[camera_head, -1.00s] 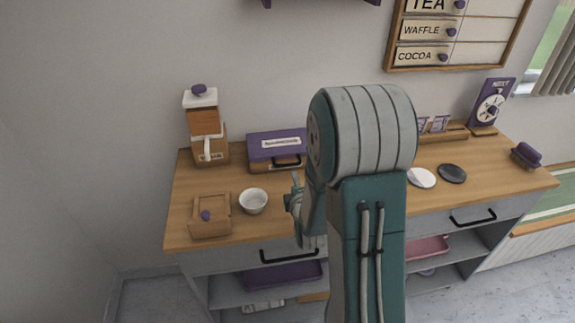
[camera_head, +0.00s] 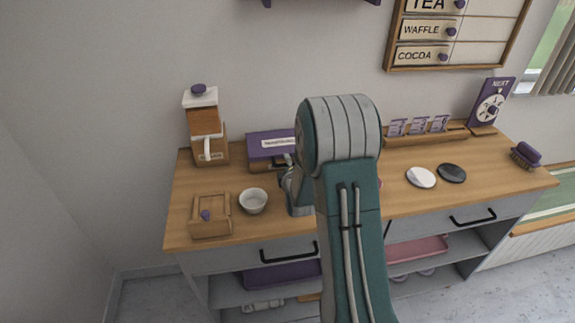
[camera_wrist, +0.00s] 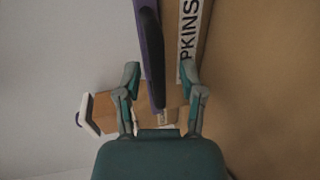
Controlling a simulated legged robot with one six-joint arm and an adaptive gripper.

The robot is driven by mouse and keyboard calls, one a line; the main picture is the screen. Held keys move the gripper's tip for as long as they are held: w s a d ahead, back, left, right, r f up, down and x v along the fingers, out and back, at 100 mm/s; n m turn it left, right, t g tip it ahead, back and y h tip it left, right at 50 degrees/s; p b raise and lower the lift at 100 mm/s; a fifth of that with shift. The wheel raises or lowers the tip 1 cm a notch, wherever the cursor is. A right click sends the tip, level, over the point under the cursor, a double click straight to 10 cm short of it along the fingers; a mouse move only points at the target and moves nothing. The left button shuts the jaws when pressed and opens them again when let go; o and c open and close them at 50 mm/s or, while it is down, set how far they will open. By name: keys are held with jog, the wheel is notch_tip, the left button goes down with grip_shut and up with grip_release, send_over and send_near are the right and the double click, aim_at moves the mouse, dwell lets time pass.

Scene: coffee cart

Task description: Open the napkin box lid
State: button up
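The napkin box (camera_head: 262,154) stands at the back of the counter with its purple lid down. It has a white label, and my arm hides its right part. In the wrist view the black handle (camera_wrist: 151,45) runs along the purple lid edge (camera_wrist: 158,85), near the lettered label (camera_wrist: 188,45). My gripper (camera_wrist: 160,76) is open, with one finger on each side of the handle and visible gaps. I cannot tell whether the fingertips reach its depth. In the head view my gripper (camera_head: 288,172) is at the box front, partly hidden by my arm.
A dispenser with a white top (camera_head: 201,97) stands left of the box. A white bowl (camera_head: 253,201) and a small wooden box (camera_head: 210,214) with a purple knob are in front. White (camera_head: 421,177) and black discs (camera_head: 452,173) lie right of my arm.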

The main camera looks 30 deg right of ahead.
grip_shut()
jog(key=shift+w+r, duration=0.1)
jog(key=shift+r, duration=0.25)
